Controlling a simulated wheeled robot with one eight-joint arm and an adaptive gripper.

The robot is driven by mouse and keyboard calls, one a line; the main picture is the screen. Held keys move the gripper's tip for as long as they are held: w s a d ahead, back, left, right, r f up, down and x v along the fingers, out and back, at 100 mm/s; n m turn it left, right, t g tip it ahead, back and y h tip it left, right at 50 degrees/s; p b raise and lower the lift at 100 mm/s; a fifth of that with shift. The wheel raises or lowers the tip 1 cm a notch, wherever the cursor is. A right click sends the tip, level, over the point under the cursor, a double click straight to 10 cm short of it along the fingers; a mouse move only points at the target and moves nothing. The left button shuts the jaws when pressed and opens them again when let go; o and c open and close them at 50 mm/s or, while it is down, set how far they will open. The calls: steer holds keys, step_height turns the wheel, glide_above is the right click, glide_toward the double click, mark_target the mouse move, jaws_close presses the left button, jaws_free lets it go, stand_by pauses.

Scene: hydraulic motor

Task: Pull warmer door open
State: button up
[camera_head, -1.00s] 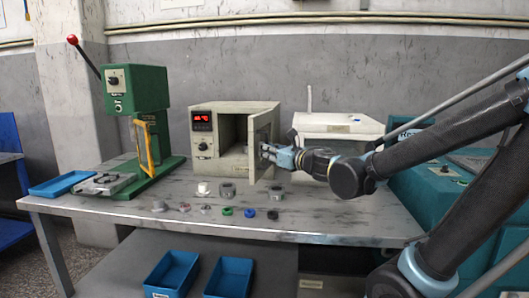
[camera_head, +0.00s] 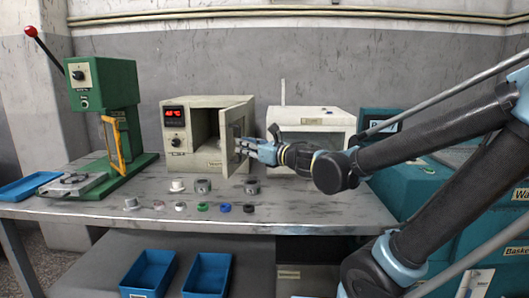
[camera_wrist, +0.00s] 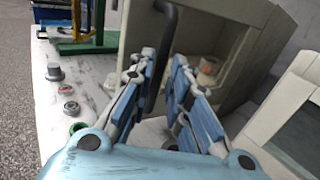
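The warmer is a beige box (camera_head: 190,104) with a red display, on the table left of centre. Its door (camera_head: 234,158) is hinged at the right and stands partly open, angled toward me, with the dark inside showing at its left. My gripper (camera_head: 241,146) is at the door's outer face. In the wrist view, a dark bar handle (camera_wrist: 168,35) runs between the gripper's two fingers (camera_wrist: 162,72). The fingers are apart; the handle lies close to the left finger, and I cannot tell whether they touch. The lower handle end is partly hidden by the left finger.
A green press (camera_head: 107,110) stands at the left. A white box (camera_head: 318,118) stands close right of the door, behind my gripper. Small parts, including a green ring (camera_head: 202,207) and a blue one (camera_head: 225,208), lie in front of the warmer. Blue bins (camera_head: 150,272) sit below.

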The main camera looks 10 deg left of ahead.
steer(key=v, duration=0.9)
stand_by(0.3)
steer(key=shift+w, duration=0.1)
